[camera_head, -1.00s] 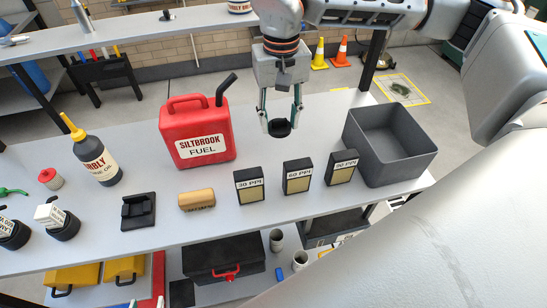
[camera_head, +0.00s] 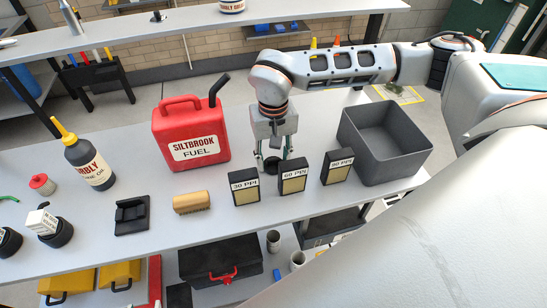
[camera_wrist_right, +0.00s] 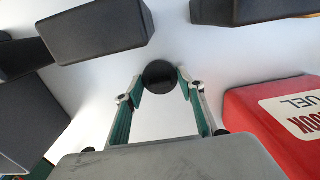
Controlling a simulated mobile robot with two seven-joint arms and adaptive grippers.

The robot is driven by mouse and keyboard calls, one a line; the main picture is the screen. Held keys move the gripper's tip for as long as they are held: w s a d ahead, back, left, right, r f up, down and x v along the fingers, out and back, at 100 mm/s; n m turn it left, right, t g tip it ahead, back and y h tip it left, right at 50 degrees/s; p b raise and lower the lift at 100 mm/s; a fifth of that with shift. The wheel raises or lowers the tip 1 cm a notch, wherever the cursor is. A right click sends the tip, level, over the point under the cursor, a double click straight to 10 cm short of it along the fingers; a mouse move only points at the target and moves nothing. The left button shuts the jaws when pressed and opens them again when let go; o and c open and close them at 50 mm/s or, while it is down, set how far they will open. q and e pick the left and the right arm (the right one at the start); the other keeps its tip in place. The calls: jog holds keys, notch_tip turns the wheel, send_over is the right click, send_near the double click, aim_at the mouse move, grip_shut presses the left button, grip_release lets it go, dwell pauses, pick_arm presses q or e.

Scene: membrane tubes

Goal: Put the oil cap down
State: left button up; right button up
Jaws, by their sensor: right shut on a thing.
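The oil cap (camera_wrist_right: 159,77) is a round black piece, seen between the fingertips of my right gripper (camera_wrist_right: 160,84) in the right wrist view. In the head view the right gripper (camera_head: 271,165) points down just behind the 30 PPI and 60 PPI boxes and right of the red fuel can. The cap (camera_head: 271,164) is partly hidden there by the fingers and the boxes. The gripper is shut on the cap, close to the table top; I cannot tell whether the cap touches it. My left gripper is not in view.
The red fuel can (camera_head: 190,139) stands left of the gripper. The 30 PPI (camera_head: 244,187), 60 PPI (camera_head: 293,178) and 90 PPI (camera_head: 337,167) boxes stand in front. A grey bin (camera_head: 384,165) is at the right.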

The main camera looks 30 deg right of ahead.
jog(key=o, duration=0.5)
jog(key=shift+f, duration=0.1)
jog(key=o, duration=0.4)
